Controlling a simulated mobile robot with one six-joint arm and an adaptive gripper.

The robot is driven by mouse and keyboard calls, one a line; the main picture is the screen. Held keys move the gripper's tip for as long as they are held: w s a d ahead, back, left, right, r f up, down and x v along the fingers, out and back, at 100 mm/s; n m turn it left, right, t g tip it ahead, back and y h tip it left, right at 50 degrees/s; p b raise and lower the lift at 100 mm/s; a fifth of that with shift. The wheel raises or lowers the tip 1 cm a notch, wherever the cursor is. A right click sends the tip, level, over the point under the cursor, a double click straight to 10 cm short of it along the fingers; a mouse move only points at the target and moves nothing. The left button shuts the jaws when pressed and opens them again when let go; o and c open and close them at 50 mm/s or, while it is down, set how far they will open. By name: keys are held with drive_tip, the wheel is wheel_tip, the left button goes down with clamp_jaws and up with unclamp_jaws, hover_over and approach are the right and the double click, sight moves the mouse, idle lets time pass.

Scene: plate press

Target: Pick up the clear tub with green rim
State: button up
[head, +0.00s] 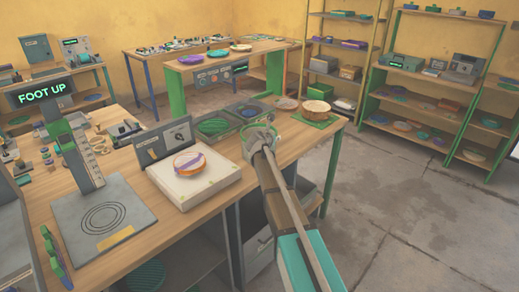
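My arm reaches from the lower right over the wooden bench (222,193), and my gripper (259,136) is low near its right-hand part. A thin green rim around pale, see-through walls, apparently the clear tub (245,147), shows just left of and behind my gripper. Most of the tub is hidden by the arm, and I cannot tell whether the gripper touches it. The fingers are too small and covered to tell whether they are open or shut.
Left of the gripper, a white block (193,183) bears an orange and purple dish (190,163). Wooden bowls (318,107) stand at the right on a green mat. A press with a "FOOT UP" sign (45,93) stands left.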

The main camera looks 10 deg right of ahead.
idle(0.4)
clamp_jaws()
